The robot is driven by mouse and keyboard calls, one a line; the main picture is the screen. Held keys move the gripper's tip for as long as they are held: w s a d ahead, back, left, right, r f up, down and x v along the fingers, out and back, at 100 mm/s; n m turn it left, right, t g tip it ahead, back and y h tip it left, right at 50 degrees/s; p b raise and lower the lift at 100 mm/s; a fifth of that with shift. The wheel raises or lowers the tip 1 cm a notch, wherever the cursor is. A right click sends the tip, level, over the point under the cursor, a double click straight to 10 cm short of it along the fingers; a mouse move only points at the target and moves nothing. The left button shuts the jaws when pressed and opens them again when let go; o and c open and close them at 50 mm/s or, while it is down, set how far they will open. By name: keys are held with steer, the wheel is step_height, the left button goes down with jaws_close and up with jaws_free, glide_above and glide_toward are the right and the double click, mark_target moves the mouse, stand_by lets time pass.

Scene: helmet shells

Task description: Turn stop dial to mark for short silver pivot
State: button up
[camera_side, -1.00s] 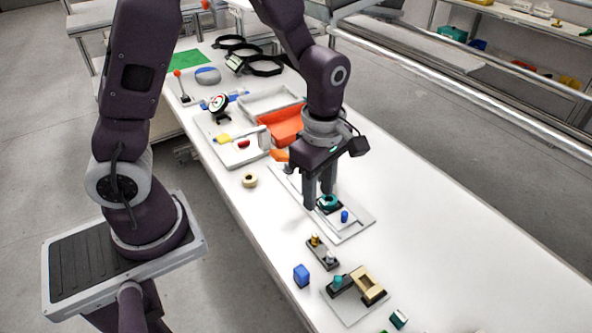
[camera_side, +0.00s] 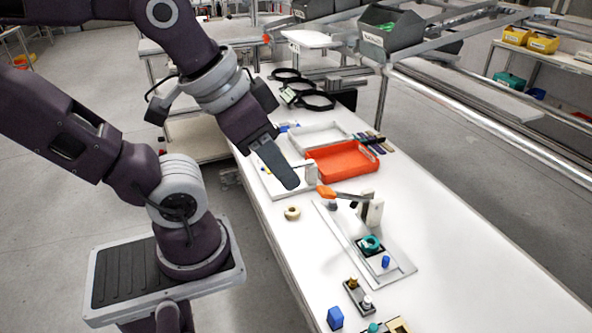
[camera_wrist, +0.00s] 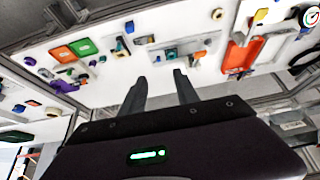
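The teal dial (camera_side: 371,242) sits on a dark base on the long grey fixture plate (camera_side: 405,273), with a blue peg (camera_side: 386,262) beside it. Its pointer and marks are too small to read. A white post (camera_side: 372,208) with an orange-handled lever (camera_side: 327,192) stands at the plate's far part. A small dark holder (camera_side: 358,297) carries a gold pivot (camera_side: 353,282) and a silver pivot (camera_side: 367,301). My gripper (camera_side: 292,184) is raised left of the lever, away from the dial. In the wrist view its two fingers (camera_wrist: 158,82) are apart with nothing between them.
An orange tray (camera_side: 342,160) and a white tray (camera_side: 320,135) lie behind the fixture. A cream ring (camera_side: 292,213) and a blue block (camera_side: 335,318) lie near the table's left edge. The table's right side is clear.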

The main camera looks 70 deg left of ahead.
steer(key=shift+o, duration=0.3)
steer(key=shift+w+r, duration=0.1)
steer(key=shift+w, duration=0.2)
steer(key=m+g, duration=0.5)
steer(key=m, duration=0.1)
glide_above(333, 204)
steer(key=f, duration=2.2)
steer(key=shift+w+a+f, duration=0.2)
steer(key=shift+w+f, duration=0.05)
steer(key=shift+w, duration=0.1)
steer(key=shift+g, duration=0.3)
steer(key=f, duration=0.8)
steer(key=shift+a+f, duration=0.35)
jaws_close()
